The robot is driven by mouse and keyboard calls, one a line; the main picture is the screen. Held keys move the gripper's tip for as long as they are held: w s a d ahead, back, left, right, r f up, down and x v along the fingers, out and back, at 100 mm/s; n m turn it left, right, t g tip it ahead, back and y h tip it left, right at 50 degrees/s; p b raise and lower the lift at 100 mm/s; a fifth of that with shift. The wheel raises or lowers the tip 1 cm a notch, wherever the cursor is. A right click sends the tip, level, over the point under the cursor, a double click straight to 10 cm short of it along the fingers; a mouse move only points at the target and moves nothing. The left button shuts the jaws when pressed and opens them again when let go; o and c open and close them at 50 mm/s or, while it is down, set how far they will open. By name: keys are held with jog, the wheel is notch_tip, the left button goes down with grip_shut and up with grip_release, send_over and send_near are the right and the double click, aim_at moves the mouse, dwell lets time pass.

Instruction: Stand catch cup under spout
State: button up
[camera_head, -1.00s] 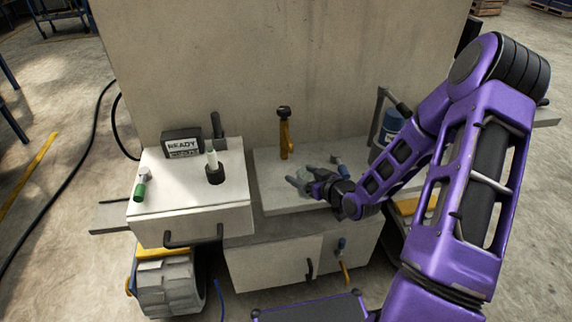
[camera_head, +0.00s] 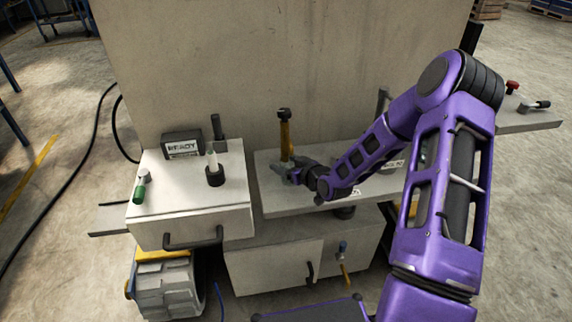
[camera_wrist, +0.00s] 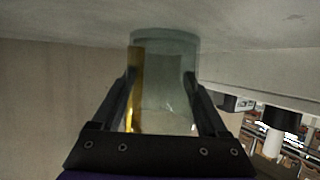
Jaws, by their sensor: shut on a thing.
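The clear, see-through cup (camera_wrist: 165,85) is between my two gripper fingers in the wrist view, and my gripper (camera_wrist: 164,108) is shut on it. The yellow upright spout post (camera_head: 285,137), with a dark top, stands at the back of the grey right-hand counter. My gripper (camera_head: 288,173) is at the foot of this post in the head view, low over the counter. The yellow post (camera_wrist: 136,85) also shows beside or through the cup's left side. The cup is hard to make out in the head view. I cannot tell whether its base touches the counter.
The white cabinet top (camera_head: 190,190) at left carries a READY display box (camera_head: 183,144), a dark holder with a pale tube (camera_head: 214,170) and a green-ended vial (camera_head: 140,187). A tall wall (camera_head: 270,60) stands behind. A side shelf (camera_head: 530,118) is at far right.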

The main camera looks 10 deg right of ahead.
jog(key=shift+f, duration=0.2)
jog(key=o, duration=1.2)
jog(key=shift+o, duration=0.2)
jog(key=shift+r, duration=0.1)
jog(key=shift+r, duration=0.2)
jog(key=p+v, duration=0.1)
jog(key=v, duration=1.1)
